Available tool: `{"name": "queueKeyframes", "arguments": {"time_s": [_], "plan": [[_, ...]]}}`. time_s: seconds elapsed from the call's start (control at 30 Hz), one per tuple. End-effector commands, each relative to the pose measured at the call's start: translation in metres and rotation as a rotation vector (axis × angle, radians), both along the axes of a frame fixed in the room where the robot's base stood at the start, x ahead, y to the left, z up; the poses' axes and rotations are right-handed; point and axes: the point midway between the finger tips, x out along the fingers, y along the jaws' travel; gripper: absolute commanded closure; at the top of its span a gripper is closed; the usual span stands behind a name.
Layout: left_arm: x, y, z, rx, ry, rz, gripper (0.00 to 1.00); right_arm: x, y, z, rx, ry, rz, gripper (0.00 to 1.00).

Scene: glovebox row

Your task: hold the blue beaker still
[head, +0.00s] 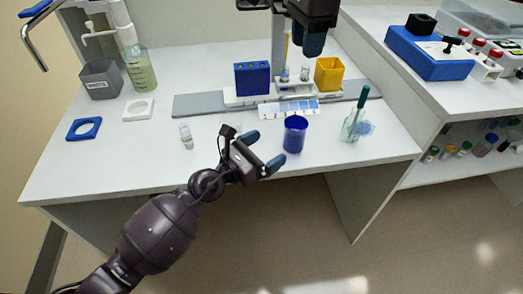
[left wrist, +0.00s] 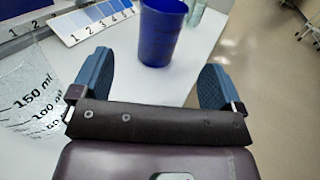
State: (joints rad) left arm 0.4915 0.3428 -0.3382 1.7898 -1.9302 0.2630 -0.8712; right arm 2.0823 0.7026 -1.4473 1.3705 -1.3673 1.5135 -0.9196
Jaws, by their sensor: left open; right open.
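The blue beaker (head: 295,136) stands upright on the white bench near its front edge. My left gripper (head: 264,152) is open and empty, just left of the beaker, with its blue fingers pointing towards it. In the left wrist view the beaker (left wrist: 162,35) lies ahead, in line with the gap between the open fingers (left wrist: 155,82), and is not touched by either.
A clear graduated beaker (left wrist: 30,95) is close beside my left gripper. A small vial (head: 186,137) stands left of it. A numbered colour card (head: 289,108) lies behind the blue beaker. A glass with a green stick (head: 353,128) stands to the right.

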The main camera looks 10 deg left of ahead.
Motion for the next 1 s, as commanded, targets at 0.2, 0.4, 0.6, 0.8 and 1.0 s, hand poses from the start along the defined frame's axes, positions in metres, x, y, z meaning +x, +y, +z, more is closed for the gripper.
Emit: {"name": "queueKeyframes", "arguments": {"time_s": [0.2, 0.4, 0.6, 0.8, 1.0], "plan": [[0.024, -0.023, 0.001, -0.004, 0.0, 0.0, 0.07, 0.0, 0.0, 0.0, 0.0, 0.0, 0.0, 0.57], [0.047, -0.044, 0.001, -0.004, 0.001, -0.001, 0.07, 0.0, 0.0, 0.0, 0.0, 0.0, 0.0, 0.57], [0.064, -0.058, 0.001, -0.004, 0.002, 0.0, 0.07, 0.0, 0.0, 0.0, 0.0, 0.0, 0.0, 0.57], [0.071, -0.065, 0.0, -0.004, 0.002, 0.0, 0.07, 0.0, 0.0, 0.0, 0.0, 0.0, 0.0, 0.57], [0.072, -0.066, 0.0, -0.003, 0.003, 0.0, 0.07, 0.0, 0.0, 0.0, 0.0, 0.0, 0.0, 0.57]]}}
